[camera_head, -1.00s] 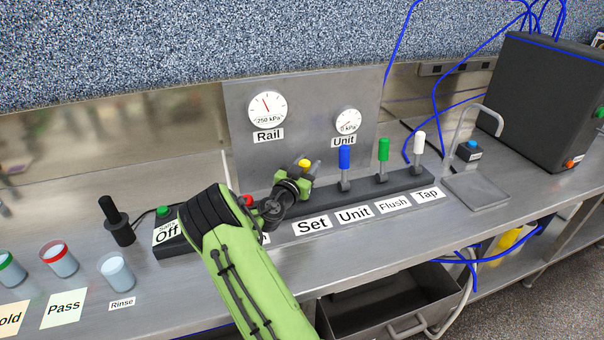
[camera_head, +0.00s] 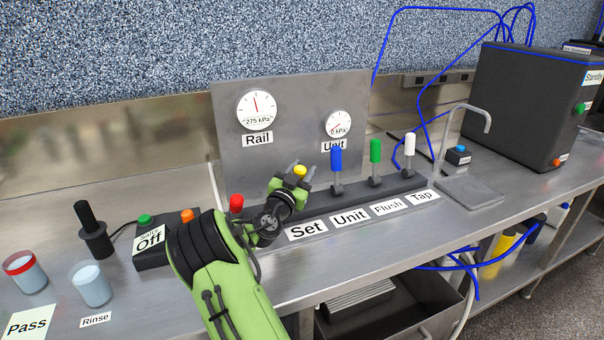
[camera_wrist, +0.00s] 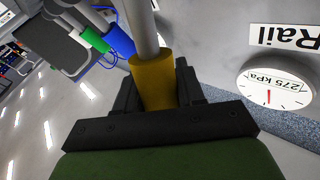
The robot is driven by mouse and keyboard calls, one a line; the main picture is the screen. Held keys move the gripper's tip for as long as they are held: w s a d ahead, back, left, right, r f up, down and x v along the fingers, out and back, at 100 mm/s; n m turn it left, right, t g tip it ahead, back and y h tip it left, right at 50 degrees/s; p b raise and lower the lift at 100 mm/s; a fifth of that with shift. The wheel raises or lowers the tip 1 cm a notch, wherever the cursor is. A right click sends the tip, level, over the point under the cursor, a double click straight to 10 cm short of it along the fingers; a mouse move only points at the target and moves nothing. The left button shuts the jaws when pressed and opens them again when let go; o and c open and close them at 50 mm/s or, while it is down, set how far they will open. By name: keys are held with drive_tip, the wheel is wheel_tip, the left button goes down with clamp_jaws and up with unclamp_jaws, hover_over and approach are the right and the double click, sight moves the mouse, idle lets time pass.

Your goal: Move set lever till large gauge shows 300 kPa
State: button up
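The large Rail gauge (camera_head: 256,109) reads 275 kPa on the back panel; it also shows upside down in the wrist view (camera_wrist: 275,89). The set lever has a yellow handle (camera_head: 300,171), above the Set label (camera_head: 306,230). My gripper (camera_head: 298,173) is at this lever, with a finger on each side of the handle. In the wrist view the yellow handle (camera_wrist: 153,82) sits between the dark fingers, which look closed on it. The lever's base is hidden behind my gripper.
Blue (camera_head: 336,158), green (camera_head: 376,151) and white (camera_head: 410,145) levers stand to the right. A red-topped lever (camera_head: 236,204) is close on the left. The small Unit gauge (camera_head: 338,125) reads 0 kPa. Cups (camera_head: 92,284) stand at the front left.

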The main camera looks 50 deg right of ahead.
drive_tip(key=o, duration=0.3)
drive_tip(key=b+v, duration=0.3)
drive_tip(key=v, duration=1.2)
drive_tip(key=shift+s+a+b, duration=0.2)
drive_tip(key=shift+a+b, duration=0.15)
drive_tip(key=shift+a, duration=0.05)
idle(0.8)
